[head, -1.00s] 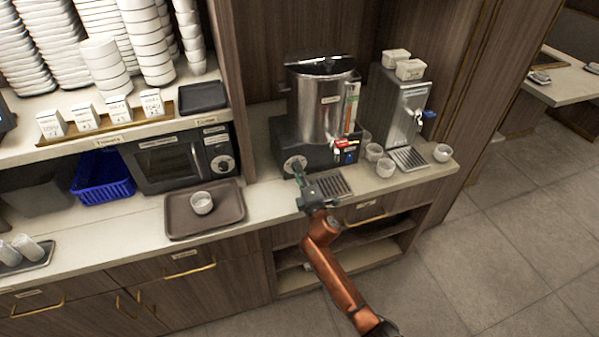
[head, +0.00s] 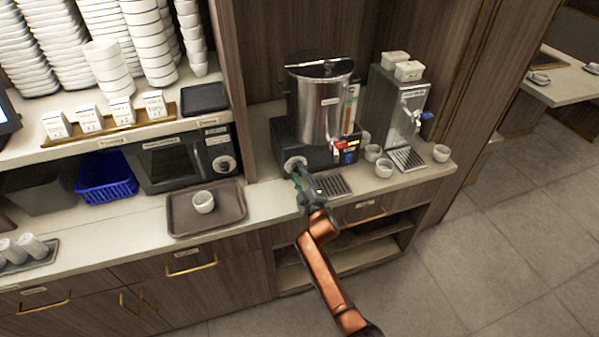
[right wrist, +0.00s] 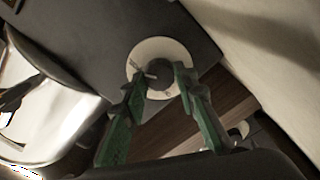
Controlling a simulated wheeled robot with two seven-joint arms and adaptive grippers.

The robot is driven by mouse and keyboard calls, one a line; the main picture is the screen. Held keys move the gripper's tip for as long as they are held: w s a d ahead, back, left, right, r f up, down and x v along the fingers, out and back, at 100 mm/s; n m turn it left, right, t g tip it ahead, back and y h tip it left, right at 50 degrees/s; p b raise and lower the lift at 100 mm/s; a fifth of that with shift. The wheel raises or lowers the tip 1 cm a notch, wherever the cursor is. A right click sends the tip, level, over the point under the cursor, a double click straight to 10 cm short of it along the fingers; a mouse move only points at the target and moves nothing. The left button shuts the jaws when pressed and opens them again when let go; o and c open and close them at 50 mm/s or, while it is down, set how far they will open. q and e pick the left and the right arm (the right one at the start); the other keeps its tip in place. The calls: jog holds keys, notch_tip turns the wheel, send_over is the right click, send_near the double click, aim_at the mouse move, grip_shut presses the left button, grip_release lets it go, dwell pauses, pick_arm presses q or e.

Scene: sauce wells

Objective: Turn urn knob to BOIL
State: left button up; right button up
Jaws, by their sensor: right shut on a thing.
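The urn (head: 318,105) is a steel cylinder on a dark base at the back of the counter. Its knob (head: 294,164), on a pale round dial, is at the left of the base front. In the right wrist view the pale dial (right wrist: 160,48) shows with the dark knob (right wrist: 165,80) between my fingertips. My right gripper (head: 299,176), also in the right wrist view (right wrist: 161,77), is shut on the knob. The fingers partly cover it, and the dial markings are too small to read. My left gripper is not in view.
A drip tray (head: 333,186) lies right of my right gripper. White cups (head: 384,168) and a second steel dispenser (head: 398,108) stand farther right. A brown tray with a cup (head: 232,222) and a microwave (head: 182,158) are to the left. Floor is clear at right.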

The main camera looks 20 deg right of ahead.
jog(key=shift+f, duration=0.1)
dwell(0.3)
jog(key=o, duration=1.2)
jog(key=shift+c, duration=0.2)
jog(key=shift+s, duration=0.1)
jog(key=s, duration=1.1)
jog(key=shift+s+d, duration=0.2)
jog(key=shift+s, duration=0.2)
